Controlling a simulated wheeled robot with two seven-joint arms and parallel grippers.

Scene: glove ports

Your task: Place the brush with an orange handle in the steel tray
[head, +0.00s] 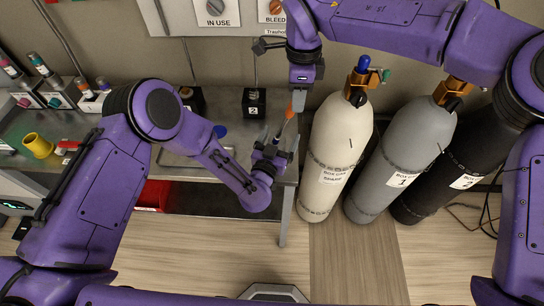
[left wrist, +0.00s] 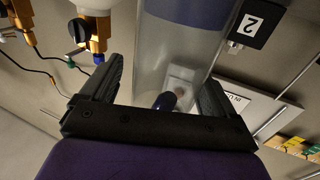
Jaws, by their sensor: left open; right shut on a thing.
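The brush with an orange handle (head: 290,111) hangs from my right gripper (head: 299,92) in the head view, pointing down and slightly left. My right gripper is shut on its handle end. My left gripper (head: 274,151) is open, just below, near the brush's lower end. In the left wrist view a dark blue rod end (left wrist: 165,101) shows between the open jaws; I cannot tell for sure that it is the brush. The steel tray (head: 178,163) lies on the bench, left of my left gripper and partly hidden by my left arm.
A white cylinder (head: 336,145), a grey cylinder (head: 402,150) and a dark cylinder (head: 455,160) stand right of the steel bench (head: 228,108). A black block marked 2 (head: 254,103) stands on the bench. A yellow cup (head: 37,145) is at left, a red bin (head: 153,195) below.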

